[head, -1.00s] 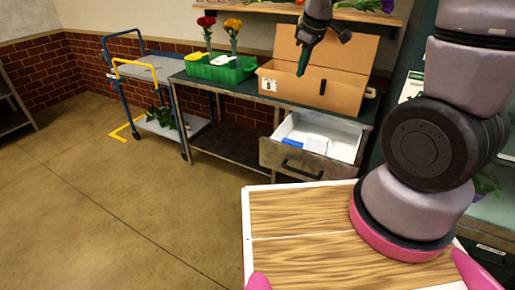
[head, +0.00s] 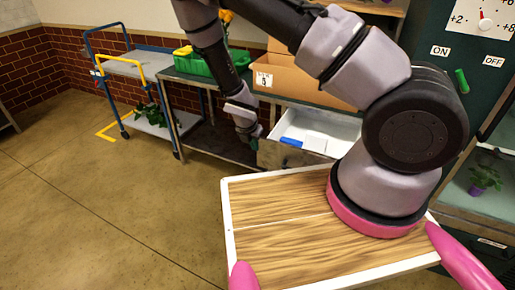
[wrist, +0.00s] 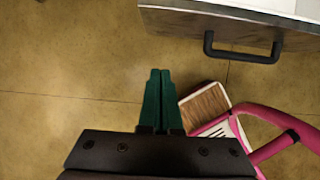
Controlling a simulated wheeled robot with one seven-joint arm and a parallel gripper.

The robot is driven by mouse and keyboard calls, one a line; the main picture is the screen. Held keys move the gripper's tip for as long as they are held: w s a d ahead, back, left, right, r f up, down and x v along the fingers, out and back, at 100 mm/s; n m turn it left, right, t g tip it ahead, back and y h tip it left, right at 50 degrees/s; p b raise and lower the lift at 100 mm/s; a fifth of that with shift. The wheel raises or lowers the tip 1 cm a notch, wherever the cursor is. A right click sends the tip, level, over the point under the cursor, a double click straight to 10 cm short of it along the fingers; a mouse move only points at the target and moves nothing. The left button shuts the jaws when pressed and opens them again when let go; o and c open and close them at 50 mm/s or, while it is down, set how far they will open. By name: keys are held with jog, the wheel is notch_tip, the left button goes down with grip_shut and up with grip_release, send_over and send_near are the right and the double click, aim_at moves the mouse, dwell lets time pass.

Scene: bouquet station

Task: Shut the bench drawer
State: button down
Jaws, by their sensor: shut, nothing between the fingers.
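The bench drawer stands pulled out, its white inside (head: 345,127) showing in the head view. A strip of its grey front (head: 280,156) shows above my wooden top. In the wrist view the drawer front (wrist: 185,22) is at the upper right, with a dark bar handle (wrist: 243,55). My gripper (wrist: 160,73) has two green fingers pressed together, empty, left of the handle and apart from the front. In the head view my gripper (head: 256,138) is low at the drawer's left front corner. Whether it touches there cannot be told.
Inside the drawer lie a blue item (head: 291,142) and a white item (head: 315,144). A cardboard box (head: 285,80) and green tray (head: 205,66) stand on the bench. A blue and yellow trolley (head: 130,70) is at left. The floor (head: 110,200) in front is clear.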

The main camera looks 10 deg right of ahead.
aim_at(263, 151)
jog(key=x, duration=0.3)
jog(key=w+d+x, duration=0.1)
jog(key=x, duration=0.3)
jog(key=r+x, duration=0.1)
jog(key=x, duration=0.2)
jog(key=shift+w+d+f, duration=0.25)
jog(key=shift+w+f, duration=0.05)
jog(key=shift+w, duration=0.1)
jog(key=shift+w+d, duration=0.35)
jog(key=shift+w, duration=0.25)
jog(key=shift+d, duration=0.1)
jog(key=w+d, duration=0.5)
jog(key=w, duration=0.2)
jog(key=w+d, duration=0.6)
jog(key=w, duration=0.2)
jog(key=w+d, duration=0.6)
jog(key=w, duration=0.2)
jog(key=shift+w, duration=0.35)
jog(key=shift+w+d+r, duration=0.1)
jog(key=shift+d+r, duration=0.05)
